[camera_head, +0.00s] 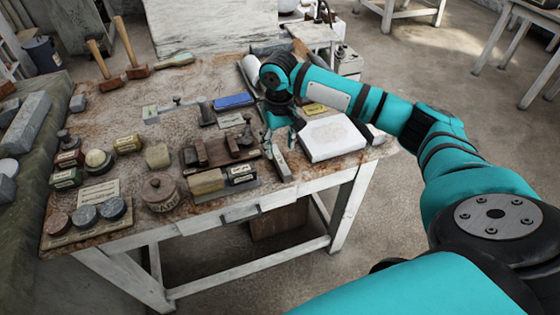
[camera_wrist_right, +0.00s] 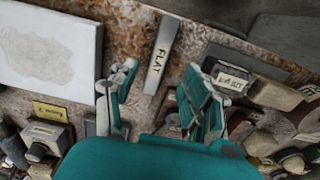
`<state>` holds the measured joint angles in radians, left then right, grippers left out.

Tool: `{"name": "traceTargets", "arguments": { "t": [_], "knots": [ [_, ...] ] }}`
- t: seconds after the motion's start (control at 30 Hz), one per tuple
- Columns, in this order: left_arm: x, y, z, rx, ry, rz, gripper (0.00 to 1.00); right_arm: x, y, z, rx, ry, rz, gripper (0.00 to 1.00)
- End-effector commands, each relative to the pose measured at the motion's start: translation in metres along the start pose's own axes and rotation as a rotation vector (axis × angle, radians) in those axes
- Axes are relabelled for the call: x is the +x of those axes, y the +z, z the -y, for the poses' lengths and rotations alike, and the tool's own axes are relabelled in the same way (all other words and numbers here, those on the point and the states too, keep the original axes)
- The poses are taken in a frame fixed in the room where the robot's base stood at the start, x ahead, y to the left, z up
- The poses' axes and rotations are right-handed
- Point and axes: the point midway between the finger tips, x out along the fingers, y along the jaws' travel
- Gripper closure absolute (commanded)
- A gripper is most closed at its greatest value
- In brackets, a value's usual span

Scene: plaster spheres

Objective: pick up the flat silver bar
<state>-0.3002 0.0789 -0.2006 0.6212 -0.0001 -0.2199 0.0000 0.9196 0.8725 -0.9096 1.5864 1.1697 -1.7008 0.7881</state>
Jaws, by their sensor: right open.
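The flat silver bar (camera_head: 281,163) lies near the front edge of the table, beside the left side of a white slab. In the right wrist view the bar (camera_wrist_right: 161,52) is a narrow grey strip marked "FLAT". My right gripper (camera_head: 281,128) is open and empty, over the table just behind the bar. In the right wrist view the open fingers (camera_wrist_right: 162,100) stand to either side of the bar's near end line, with most of the bar beyond the fingertips. My left gripper is not in view.
The white slab (camera_head: 331,138) lies right of the bar. A dark labelled block (camera_head: 241,173) is close on its left. A blue block (camera_head: 233,101), a round jar (camera_head: 161,192) and several mallets and small blocks crowd the table (camera_head: 205,72).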

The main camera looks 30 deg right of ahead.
Motion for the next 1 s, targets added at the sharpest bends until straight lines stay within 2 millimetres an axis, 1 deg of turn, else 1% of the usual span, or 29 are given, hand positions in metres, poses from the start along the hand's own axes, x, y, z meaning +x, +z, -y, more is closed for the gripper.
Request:
{"name": "traceTargets", "arguments": {
  "t": [0.1, 0.27, 0.4, 0.53, 0.63, 0.83, 0.87, 1.0],
  "knots": [
    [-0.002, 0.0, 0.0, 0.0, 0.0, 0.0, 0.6, 0.011, 0.0, 0.0, 0.0, 0.0, 0.0, 0.52],
    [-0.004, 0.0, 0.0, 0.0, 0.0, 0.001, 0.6, 0.021, 0.0, 0.0, -0.001, 0.0, 0.001, 0.52],
    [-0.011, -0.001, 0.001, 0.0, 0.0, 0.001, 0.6, 0.041, 0.0, -0.002, 0.0, 0.001, 0.002, 0.52],
    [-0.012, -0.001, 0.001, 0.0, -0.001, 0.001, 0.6, 0.059, -0.001, -0.002, -0.001, 0.0, 0.0, 0.52],
    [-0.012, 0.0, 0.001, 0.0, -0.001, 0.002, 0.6, 0.065, -0.001, -0.003, -0.001, 0.001, -0.001, 0.52],
    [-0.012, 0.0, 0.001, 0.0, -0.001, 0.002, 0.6, 0.066, -0.001, -0.002, -0.002, 0.0, -0.002, 0.52],
    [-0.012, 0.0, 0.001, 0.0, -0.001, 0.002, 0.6, 0.066, -0.001, -0.002, -0.002, 0.0, -0.002, 0.55],
    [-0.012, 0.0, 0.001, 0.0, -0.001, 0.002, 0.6, 0.066, -0.001, -0.002, -0.002, 0.0, -0.002, 0.73]
  ]
}}
